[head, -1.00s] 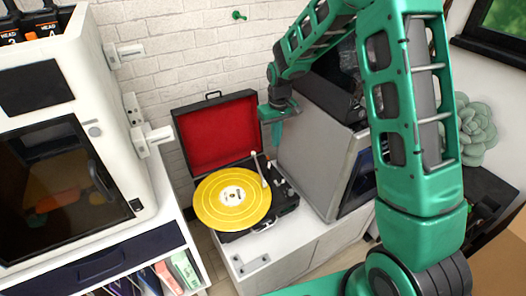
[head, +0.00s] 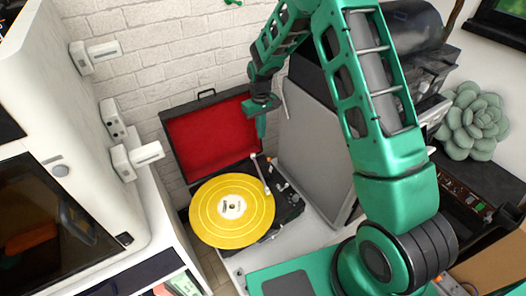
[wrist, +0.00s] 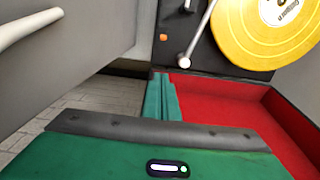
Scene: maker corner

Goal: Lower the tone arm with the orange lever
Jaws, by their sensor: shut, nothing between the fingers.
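The record player (head: 292,207) stands open with a yellow record (head: 215,222) on it and its red-lined lid (head: 205,140) raised behind. The pale tone arm (head: 260,174) lies at the record's right side; it also shows in the wrist view (wrist: 199,38). The small orange lever (wrist: 163,37) sits beside the tone arm's pivot end in the wrist view. My gripper (head: 261,136) points down, shut and empty, in front of the lid's right edge. In the wrist view its fingers (wrist: 160,88) are near the deck's back edge, apart from the lever.
A grey box-shaped machine (head: 312,150) stands close on the right of the player. A white cabinet (head: 75,130) with a dark window stands on the left. The white brick wall (head: 150,50) is close behind the lid.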

